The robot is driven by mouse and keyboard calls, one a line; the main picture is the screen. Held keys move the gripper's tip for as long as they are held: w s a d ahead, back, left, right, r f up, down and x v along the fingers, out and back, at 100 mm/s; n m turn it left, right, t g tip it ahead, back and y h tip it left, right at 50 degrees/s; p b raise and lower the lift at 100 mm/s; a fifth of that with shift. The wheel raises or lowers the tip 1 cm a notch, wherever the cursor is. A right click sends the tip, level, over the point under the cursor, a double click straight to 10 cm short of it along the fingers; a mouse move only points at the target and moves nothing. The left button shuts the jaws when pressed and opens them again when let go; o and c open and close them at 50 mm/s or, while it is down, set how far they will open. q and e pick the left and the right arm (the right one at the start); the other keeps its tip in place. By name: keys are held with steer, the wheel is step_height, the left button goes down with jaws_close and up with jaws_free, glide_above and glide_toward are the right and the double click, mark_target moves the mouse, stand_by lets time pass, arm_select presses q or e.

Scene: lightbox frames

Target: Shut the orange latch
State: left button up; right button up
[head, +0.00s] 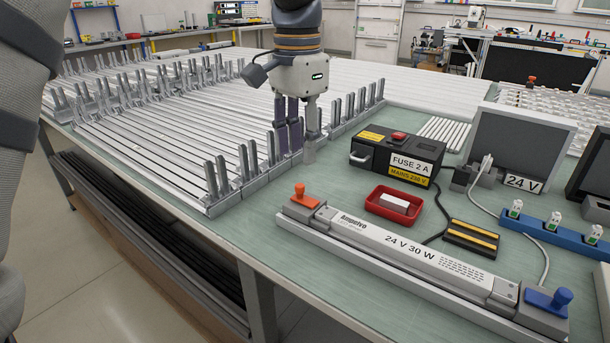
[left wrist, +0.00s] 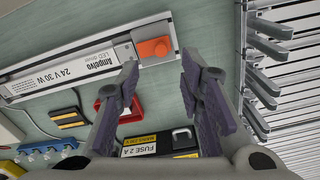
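The orange latch (head: 299,197) is a knob with an upright stub on the grey end block of a long white LED driver (head: 385,247). It is at the driver's left end in the head view, and also shows in the left wrist view (left wrist: 154,48). I cannot tell the latch's exact position. A blue latch (head: 548,300) is at the other end. My left gripper (head: 291,128) points down behind the orange latch, above the bench edge of the rails. In the left wrist view its purple fingers (left wrist: 161,72) are apart, with nothing between them. My right gripper is not in view.
A black fuse box (head: 378,157) and a red tray (head: 394,203) with a white block stand behind the driver. Metal rails with upright prongs (head: 216,180) cover the bench at left. Some green bench top (head: 240,221) is free beside the latch.

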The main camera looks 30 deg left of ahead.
mark_target(301, 185)
arm_select(q)
step_height(301, 185, down, 8)
steer(key=shift+w, duration=0.15)
jaws_close()
